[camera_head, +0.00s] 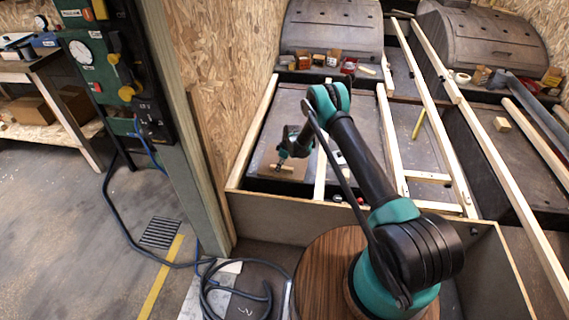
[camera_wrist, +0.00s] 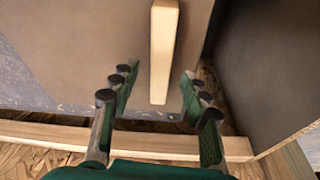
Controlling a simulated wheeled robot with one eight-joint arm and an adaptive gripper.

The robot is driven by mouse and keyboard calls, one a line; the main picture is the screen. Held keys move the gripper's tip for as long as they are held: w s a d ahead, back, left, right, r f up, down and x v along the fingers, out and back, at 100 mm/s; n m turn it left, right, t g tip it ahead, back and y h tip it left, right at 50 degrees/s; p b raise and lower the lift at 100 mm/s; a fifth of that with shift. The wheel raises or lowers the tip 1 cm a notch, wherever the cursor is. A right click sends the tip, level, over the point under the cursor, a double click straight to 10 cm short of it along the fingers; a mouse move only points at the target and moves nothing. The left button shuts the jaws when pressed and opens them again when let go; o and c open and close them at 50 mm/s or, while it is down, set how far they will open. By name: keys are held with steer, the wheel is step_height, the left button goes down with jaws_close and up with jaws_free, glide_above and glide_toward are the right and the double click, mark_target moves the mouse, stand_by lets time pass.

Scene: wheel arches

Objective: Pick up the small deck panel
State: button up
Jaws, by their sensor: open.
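A flat brown panel, which looks like the small deck panel (camera_wrist: 85,45), fills most of the upper wrist view. A pale wooden batten (camera_wrist: 164,45) runs along its face. The panel also shows in the head view at the near end of the left bay (camera_head: 268,158), with the batten (camera_head: 282,168) near it. My gripper (camera_wrist: 160,78) is open and empty, its fingers on either side of the batten's near end in the wrist view. In the head view my gripper (camera_head: 282,153) hangs just above the batten. I cannot tell whether it touches it.
Pale wooden rails (camera_head: 388,140) run along the bays, and a low wooden wall (camera_head: 300,212) closes the front. Wheel arches (camera_head: 333,28) stand at the back with small boxes before them. In the wrist view, a dark upright board (camera_wrist: 265,75) stands at right.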

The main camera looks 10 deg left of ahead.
steer(key=shift+f, duration=0.2)
stand_by(0.4)
jaws_close()
stand_by(0.5)
